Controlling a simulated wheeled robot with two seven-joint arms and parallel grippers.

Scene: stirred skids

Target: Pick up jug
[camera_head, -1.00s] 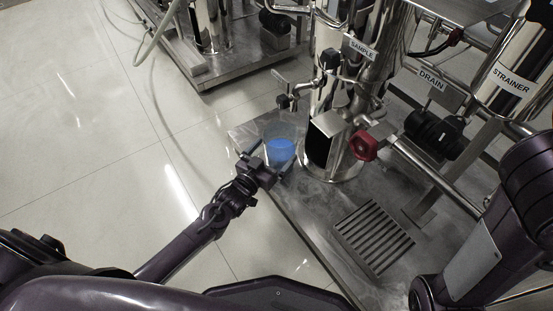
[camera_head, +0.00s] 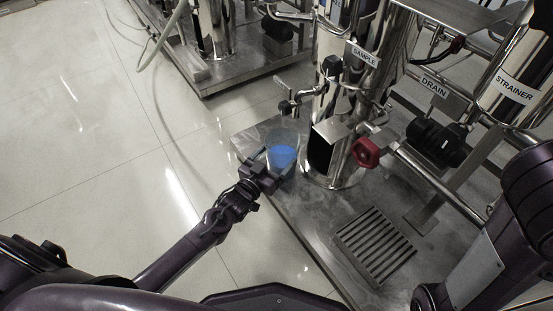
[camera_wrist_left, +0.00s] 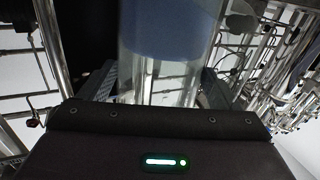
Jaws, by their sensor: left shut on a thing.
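The jug (camera_head: 283,156) is a clear vessel with blue liquid in it. It is at the left edge of the metal skid platform, below the small sample tap (camera_head: 289,104). My left gripper (camera_head: 268,166) is shut on the jug from the near left side. In the left wrist view the clear jug (camera_wrist_left: 160,72) stands between the two fingers, with blue filling its upper part in the picture. The gripper hides part of the jug's lower side in the head view. Of my right arm only links show at the right edge; its gripper is out of view.
The steel platform (camera_head: 300,212) carries a drain grate (camera_head: 375,246), a vertical pipe signed SAMPLE and a red valve handle (camera_head: 366,152) right of the jug. A black pump (camera_head: 436,139) is further right. Open tiled floor (camera_head: 90,130) lies left. Another skid stands behind.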

